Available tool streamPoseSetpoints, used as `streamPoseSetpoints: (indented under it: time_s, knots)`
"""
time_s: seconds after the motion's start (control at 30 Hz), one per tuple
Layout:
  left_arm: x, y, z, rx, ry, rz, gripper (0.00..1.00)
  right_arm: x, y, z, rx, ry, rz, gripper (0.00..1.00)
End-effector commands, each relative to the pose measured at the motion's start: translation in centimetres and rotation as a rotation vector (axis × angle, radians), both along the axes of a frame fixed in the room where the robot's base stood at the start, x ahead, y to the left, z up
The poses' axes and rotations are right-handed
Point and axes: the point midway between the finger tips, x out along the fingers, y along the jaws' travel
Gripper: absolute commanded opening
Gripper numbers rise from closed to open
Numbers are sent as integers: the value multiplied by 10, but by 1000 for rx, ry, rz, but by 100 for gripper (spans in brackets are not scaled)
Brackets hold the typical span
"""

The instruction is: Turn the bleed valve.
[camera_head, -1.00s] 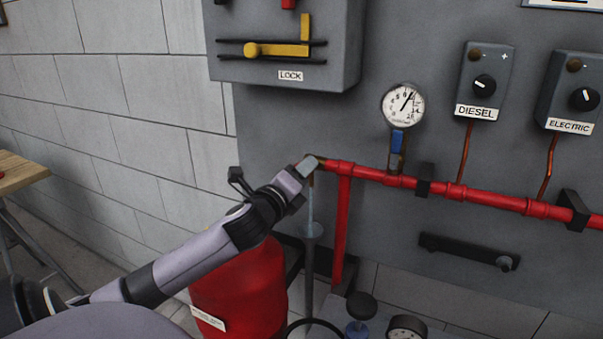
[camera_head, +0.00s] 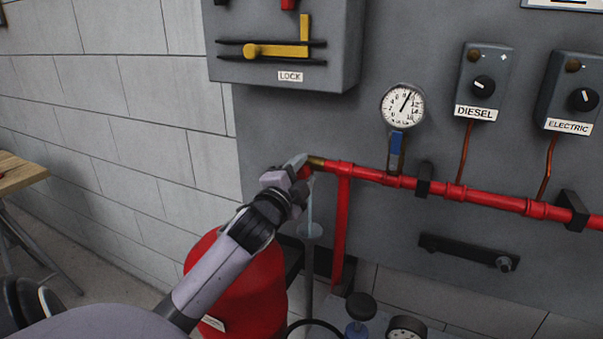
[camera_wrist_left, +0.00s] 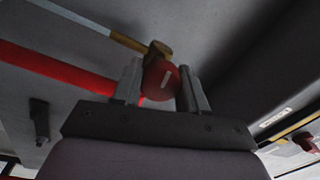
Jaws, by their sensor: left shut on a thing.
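The bleed valve is a brass fitting (camera_head: 316,161) at the left end of the red pipe, with a round red knob (camera_wrist_left: 160,80) that bears a white mark. My left gripper (camera_head: 298,166) reaches it from the lower left. In the left wrist view, the two fingers of my left gripper (camera_wrist_left: 162,84) stand on either side of the knob, shut on it. The fingers hide most of the knob in the head view. A pale vertical stream or tube (camera_head: 310,205) shows below the valve, above a grey funnel (camera_head: 311,231). My right gripper is out of view.
The red pipe (camera_head: 455,192) runs along the grey panel, with a pressure gauge (camera_head: 402,105) above it. A grey lock box (camera_head: 285,50) juts out above. A red cylinder (camera_head: 245,280) stands below my left arm. A wooden table (camera_head: 18,172) is at the far left.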

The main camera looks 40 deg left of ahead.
Motion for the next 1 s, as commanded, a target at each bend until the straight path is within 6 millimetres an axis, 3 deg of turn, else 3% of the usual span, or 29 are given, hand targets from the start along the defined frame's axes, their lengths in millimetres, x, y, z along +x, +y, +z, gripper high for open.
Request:
streamPoseSetpoints:
  time_s: [0.6, 1.0]
  knots:
    - [0, 1, 1, -559, -178, 1, 12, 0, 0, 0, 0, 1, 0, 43]
    - [0, 1, 2, -838, -267, -1, 12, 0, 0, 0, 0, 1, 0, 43]
